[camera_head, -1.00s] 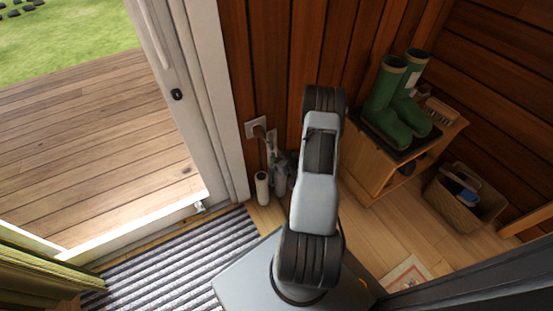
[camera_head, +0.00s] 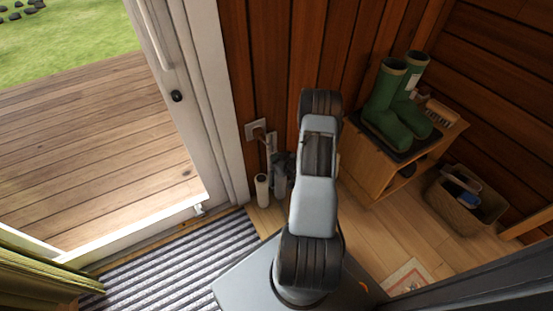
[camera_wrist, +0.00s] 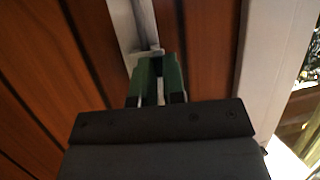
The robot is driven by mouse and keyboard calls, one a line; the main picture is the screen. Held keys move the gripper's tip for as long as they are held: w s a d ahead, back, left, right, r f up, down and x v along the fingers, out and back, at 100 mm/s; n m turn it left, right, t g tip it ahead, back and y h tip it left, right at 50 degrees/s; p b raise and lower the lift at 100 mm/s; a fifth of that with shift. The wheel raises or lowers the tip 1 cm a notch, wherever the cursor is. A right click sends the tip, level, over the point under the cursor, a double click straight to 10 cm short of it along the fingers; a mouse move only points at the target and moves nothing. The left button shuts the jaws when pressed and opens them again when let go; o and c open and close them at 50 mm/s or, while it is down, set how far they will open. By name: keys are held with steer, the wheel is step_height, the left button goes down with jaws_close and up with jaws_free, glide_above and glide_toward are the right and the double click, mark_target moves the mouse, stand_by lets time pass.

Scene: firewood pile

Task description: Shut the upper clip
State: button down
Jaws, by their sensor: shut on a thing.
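My gripper (camera_wrist: 159,82) shows in the wrist view with its two green fingers close together. A small pale grey piece, which looks like the upper clip (camera_wrist: 155,51), sits at the fingertips, at the lower end of a light strip on the wooden wall. The fingers are shut on it, but they hide most of it, so I cannot tell whether the clip itself is open or closed. In the head view my arm blocks much of this spot. Only a grey cluster beside the wall strip (camera_head: 271,146) shows there.
A white roll-like cylinder (camera_head: 262,190) stands by the wall below a pale wall box (camera_head: 255,129). A white door frame (camera_head: 205,90) is to the left. A wooden stand (camera_head: 372,172) with green boots (camera_head: 386,100) and a basket (camera_head: 463,205) are to the right.

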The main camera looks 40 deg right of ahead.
steer(key=shift+w+a, duration=0.1)
steer(key=shift+w+a+m+h, duration=0.15)
steer(key=shift+m+h, duration=0.45)
steer(key=shift+h, duration=0.15)
steer(key=shift+w+a+m+h, duration=0.1)
steer(key=shift+m+h, duration=0.5)
steer(key=shift+h, duration=0.15)
steer(key=c, duration=1.2)
jaws_free()
steer(key=p+v, duration=0.4)
steer(key=v, duration=0.9)
steer(key=shift+s+r, duration=0.2)
steer(key=shift+s, duration=0.15)
steer(key=shift+r, duration=0.1)
